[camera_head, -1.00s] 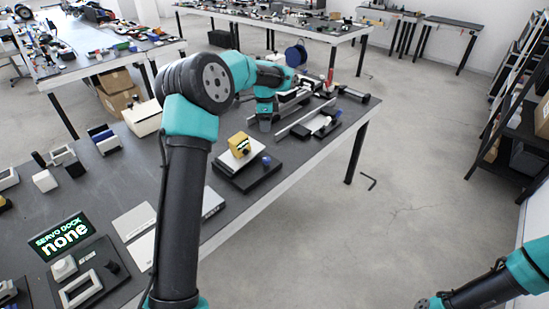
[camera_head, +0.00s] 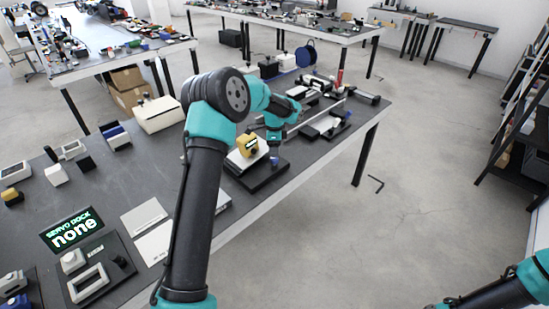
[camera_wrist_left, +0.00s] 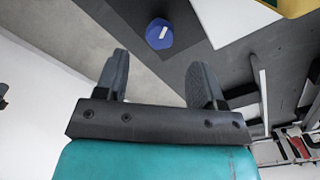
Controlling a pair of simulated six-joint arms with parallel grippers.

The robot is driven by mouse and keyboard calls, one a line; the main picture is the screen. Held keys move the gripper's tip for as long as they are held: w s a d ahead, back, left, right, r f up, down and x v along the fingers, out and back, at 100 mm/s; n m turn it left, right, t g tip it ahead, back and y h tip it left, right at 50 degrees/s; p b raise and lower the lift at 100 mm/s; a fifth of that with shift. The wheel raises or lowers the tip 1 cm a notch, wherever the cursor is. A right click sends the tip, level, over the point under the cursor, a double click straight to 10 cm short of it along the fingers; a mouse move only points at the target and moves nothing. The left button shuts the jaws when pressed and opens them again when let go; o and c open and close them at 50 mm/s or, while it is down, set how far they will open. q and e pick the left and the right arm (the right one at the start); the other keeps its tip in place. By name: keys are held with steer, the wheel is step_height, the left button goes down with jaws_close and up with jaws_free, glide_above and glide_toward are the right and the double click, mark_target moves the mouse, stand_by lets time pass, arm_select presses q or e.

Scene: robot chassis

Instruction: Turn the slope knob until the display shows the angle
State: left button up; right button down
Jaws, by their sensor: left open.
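The slope unit is a black base (camera_head: 262,180) with a pale plate (camera_head: 236,160) and a yellow display box (camera_head: 247,145) on it. Its digits are too small to read. A blue knob (camera_head: 274,161) sits at the right of the base. The knob shows in the left wrist view (camera_wrist_left: 160,34) with a white mark on top. My left gripper (camera_head: 274,139) is just behind the knob in the head view. Its two fingers (camera_wrist_left: 158,72) are apart and empty, with the knob ahead of the gap, not between them. My right gripper is out of view.
A "SERVO DOCK" display (camera_head: 72,230) reading "none" stands at the left. White plates (camera_head: 145,215) lie between it and the slope unit. Dark slides and rails (camera_head: 325,125) lie beyond the gripper. The floor right of the table is open.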

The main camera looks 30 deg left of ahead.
mark_target(274, 158)
arm_select(q)
step_height(274, 158, down, 6)
steer(key=shift+r, duration=0.1)
stand_by(0.4)
steer(key=c, duration=0.9)
